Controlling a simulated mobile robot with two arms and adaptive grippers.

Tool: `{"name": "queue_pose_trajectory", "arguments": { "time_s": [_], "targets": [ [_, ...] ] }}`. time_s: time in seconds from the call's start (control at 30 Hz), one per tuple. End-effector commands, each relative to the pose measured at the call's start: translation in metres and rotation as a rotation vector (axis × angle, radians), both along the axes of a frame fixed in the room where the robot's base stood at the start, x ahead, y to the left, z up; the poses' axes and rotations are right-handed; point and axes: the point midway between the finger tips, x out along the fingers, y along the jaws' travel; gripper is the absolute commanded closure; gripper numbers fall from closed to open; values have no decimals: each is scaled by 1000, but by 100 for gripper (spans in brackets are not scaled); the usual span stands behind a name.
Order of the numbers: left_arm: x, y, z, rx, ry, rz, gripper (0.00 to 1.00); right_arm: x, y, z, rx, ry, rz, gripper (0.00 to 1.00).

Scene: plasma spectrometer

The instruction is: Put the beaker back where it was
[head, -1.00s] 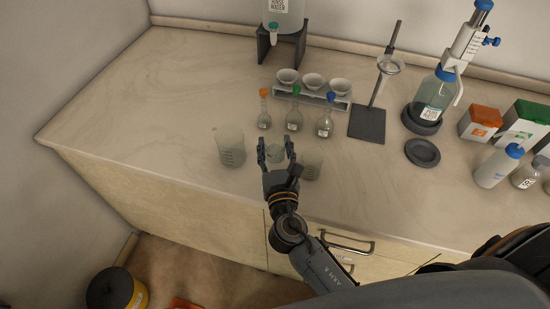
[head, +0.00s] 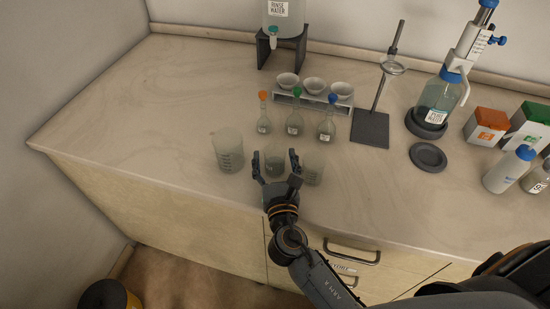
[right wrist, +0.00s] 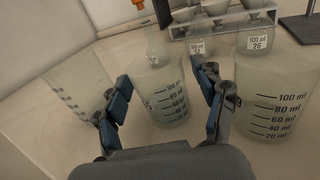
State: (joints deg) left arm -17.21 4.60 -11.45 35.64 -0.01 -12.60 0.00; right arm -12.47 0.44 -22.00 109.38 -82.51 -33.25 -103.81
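Three clear glass beakers stand upright in a row near the counter's front edge. The middle beaker (head: 274,159) is in front of my right gripper (head: 275,162). Its fingers are spread to either side of it, with gaps showing in the right wrist view, where the beaker (right wrist: 163,92) stands beyond the open fingers (right wrist: 165,98). The larger left beaker (head: 229,153) and the right beaker (head: 312,170) flank it closely. The right beaker also shows large in the wrist view (right wrist: 275,95). My left gripper is not in view.
A rack with bowls (head: 312,101), a stand (head: 370,128) and a dispenser bottle (head: 438,100) are farther back. The counter's left side is clear.

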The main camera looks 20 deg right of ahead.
Motion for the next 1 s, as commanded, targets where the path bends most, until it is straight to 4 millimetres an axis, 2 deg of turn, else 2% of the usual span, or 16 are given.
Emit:
{"name": "queue_pose_trajectory", "arguments": {
  "time_s": [0.27, 0.37, 0.7, 0.83, 1.0],
  "targets": [
    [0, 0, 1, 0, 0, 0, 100, -4, 1, 1, 1, 3, 1, 30],
    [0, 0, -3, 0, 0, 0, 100, -19, 4, -1, 1, 4, 2, 30],
    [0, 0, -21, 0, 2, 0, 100, -89, 18, -1, 1, 4, 2, 30],
    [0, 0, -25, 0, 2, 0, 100, -107, 22, 0, 0, 2, 1, 30],
    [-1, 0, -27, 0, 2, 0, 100, -117, 24, 2, 0, 0, 0, 30]
  ]
}}
